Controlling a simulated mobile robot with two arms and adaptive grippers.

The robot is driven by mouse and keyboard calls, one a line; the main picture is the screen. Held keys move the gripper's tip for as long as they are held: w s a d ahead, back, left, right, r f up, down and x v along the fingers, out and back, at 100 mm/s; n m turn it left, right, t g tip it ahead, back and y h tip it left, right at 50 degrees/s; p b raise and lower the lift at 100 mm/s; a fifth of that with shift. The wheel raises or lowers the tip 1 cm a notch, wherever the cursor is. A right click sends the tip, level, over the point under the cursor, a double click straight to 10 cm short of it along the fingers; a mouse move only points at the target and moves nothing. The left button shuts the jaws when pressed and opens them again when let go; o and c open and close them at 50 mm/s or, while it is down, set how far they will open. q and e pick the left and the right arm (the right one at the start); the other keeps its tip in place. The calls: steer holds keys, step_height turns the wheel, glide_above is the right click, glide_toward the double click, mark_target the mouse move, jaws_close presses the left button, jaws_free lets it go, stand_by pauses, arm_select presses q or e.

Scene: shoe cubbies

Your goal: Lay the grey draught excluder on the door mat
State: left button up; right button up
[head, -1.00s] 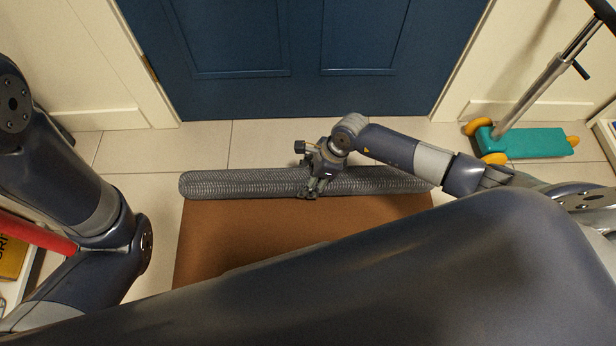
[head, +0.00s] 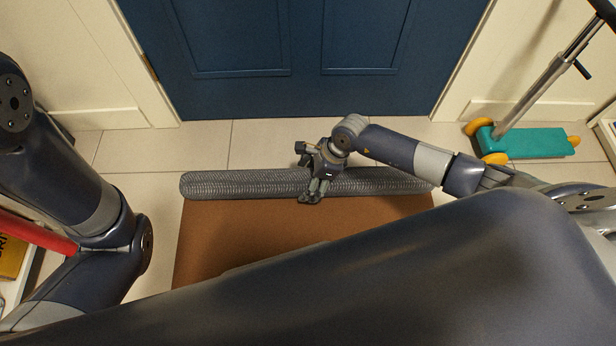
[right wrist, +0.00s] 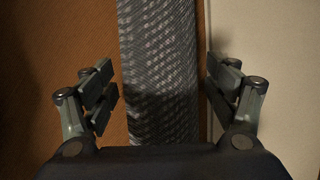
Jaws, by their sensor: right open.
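The grey draught excluder (head: 235,185) is a long ribbed roll lying along the far edge of the brown door mat (head: 240,232), near the blue door. In the right wrist view the excluder (right wrist: 160,60) runs between my open fingers, with the mat (right wrist: 70,60) on its left and pale floor tile on its right. My right gripper (head: 314,193) is over the excluder's middle, its fingers on either side with gaps; it also shows in the right wrist view (right wrist: 162,100). My left gripper is not in view; only my left arm shows at the left.
The blue door (head: 310,60) stands behind the mat, with a strip of bare tile (head: 250,145) between. A teal scooter (head: 530,142) stands at the right by the wall. A red object (head: 35,232) and a yellow one lie at the far left. My own body hides the mat's near part.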

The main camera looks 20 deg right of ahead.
steer(key=v, duration=1.2)
steer(key=shift+r, duration=0.15)
